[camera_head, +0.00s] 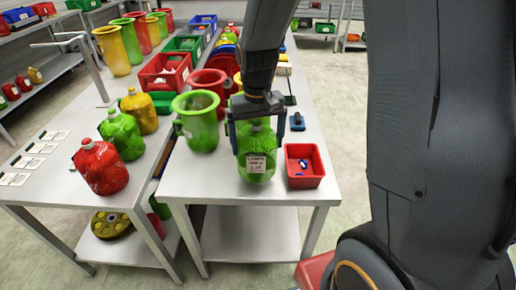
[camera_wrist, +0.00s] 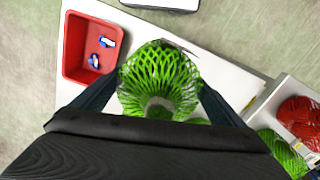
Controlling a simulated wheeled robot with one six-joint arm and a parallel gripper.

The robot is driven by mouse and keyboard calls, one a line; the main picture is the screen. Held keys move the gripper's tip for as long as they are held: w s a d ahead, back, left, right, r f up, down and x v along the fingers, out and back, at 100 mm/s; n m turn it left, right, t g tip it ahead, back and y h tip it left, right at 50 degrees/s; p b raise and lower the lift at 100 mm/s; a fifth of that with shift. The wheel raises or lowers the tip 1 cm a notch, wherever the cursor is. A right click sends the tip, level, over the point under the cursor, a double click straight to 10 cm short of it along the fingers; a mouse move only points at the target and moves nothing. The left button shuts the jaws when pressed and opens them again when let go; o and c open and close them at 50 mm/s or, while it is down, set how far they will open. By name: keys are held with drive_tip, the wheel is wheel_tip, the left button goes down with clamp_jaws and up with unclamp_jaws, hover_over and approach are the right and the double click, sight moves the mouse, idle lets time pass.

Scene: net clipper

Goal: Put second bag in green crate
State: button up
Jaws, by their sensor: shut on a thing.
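My gripper (camera_head: 256,132) is shut on a green net bag (camera_head: 257,165) with a white label, at the front of the right-hand table. The bag is upright; I cannot tell if its base touches the table. In the wrist view the bag (camera_wrist: 160,78) sits between the two fingers (camera_wrist: 160,100). Other net bags, red (camera_head: 101,167), green (camera_head: 122,134) and yellow (camera_head: 140,110), stand on the left table. A green crate (camera_head: 184,44) stands farther back, behind a red crate. Another green container (camera_head: 161,103) shows partly behind the green bucket.
A green bucket (camera_head: 197,120) and a red bucket (camera_head: 209,83) stand left of my gripper. A small red bin (camera_head: 304,166) with small blue and white items is close on the right. The red crate (camera_head: 165,73) holds some items. White label cards lie on the left table.

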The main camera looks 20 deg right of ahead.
sight(258, 121)
drive_tip(key=shift+f+p, duration=0.45)
drive_tip(key=shift+f, duration=1.75)
drive_tip(key=o, duration=1.7)
drive_tip(key=shift+c, duration=0.2)
wheel_tip(258, 121, up, 11)
drive_tip(key=b, duration=0.2)
drive_tip(key=shift+b, duration=0.3)
drive_tip(key=shift+r, duration=0.4)
drive_tip(key=shift+s, duration=0.25)
drive_tip(key=s+d+f, duration=0.1)
drive_tip(key=s+f, duration=0.2)
drive_tip(key=s, duration=0.2)
drive_tip(key=s+d+f+t, duration=0.1)
drive_tip(key=s+f, duration=0.2)
drive_tip(key=s, duration=0.3)
drive_tip(key=shift+d+f+n, duration=0.3)
